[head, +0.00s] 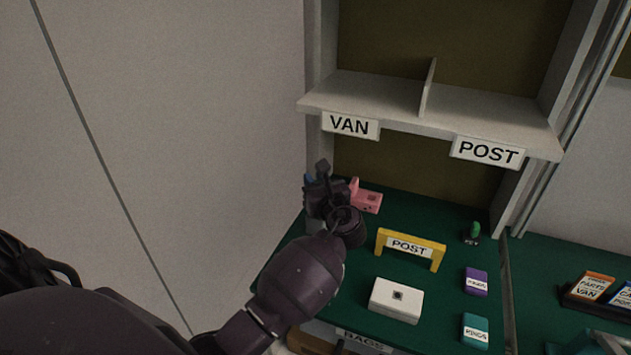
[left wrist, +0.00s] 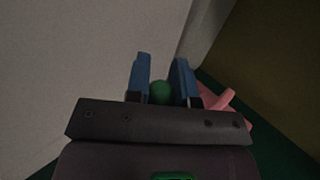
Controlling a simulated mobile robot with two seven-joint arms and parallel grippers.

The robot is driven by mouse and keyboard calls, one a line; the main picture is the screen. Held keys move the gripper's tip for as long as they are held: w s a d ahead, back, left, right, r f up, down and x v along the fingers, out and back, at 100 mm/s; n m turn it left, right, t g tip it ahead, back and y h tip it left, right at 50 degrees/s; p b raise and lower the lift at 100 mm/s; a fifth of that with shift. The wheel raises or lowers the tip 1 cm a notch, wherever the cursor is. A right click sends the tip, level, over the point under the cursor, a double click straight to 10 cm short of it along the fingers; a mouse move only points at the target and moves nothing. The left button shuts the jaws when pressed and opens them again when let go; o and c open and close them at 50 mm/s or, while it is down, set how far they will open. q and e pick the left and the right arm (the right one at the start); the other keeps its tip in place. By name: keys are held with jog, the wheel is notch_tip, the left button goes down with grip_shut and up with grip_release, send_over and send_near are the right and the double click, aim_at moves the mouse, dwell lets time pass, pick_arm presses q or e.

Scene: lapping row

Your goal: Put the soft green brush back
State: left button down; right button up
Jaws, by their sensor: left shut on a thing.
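My left gripper (head: 318,188) is over the back left of the green bench mat, seen from behind its wrist. In the left wrist view its two blue fingers (left wrist: 162,70) are shut on a small rounded green thing (left wrist: 160,92), which looks like the soft green brush. Only its green end shows; the rest is hidden by the gripper. A pink holder-like block (head: 367,197) is just right of the gripper and also shows in the left wrist view (left wrist: 222,103). Another small green-topped thing (head: 475,231) stands at the back right of the mat. My right gripper is out of view.
A yellow POST arch (head: 411,234), a white box (head: 397,300), a purple block (head: 475,281) and a teal block (head: 475,330) stand on the mat. A divided shelf (head: 390,96) labelled VAN and POST overhangs the back. A wall (head: 180,120) closes the left side.

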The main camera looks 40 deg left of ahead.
pick_arm(q)
jog(key=shift+f, duration=0.15)
jog(key=c, duration=1)
grip_release()
jog(key=shift+s+d, duration=0.1)
jog(key=shift+d, duration=0.15)
jog(key=p+v, duration=0.1)
jog(key=v, duration=1)
jog(key=shift+s+d, duration=0.2)
jog(key=shift+s, duration=0.05)
jog(key=shift+d, duration=0.1)
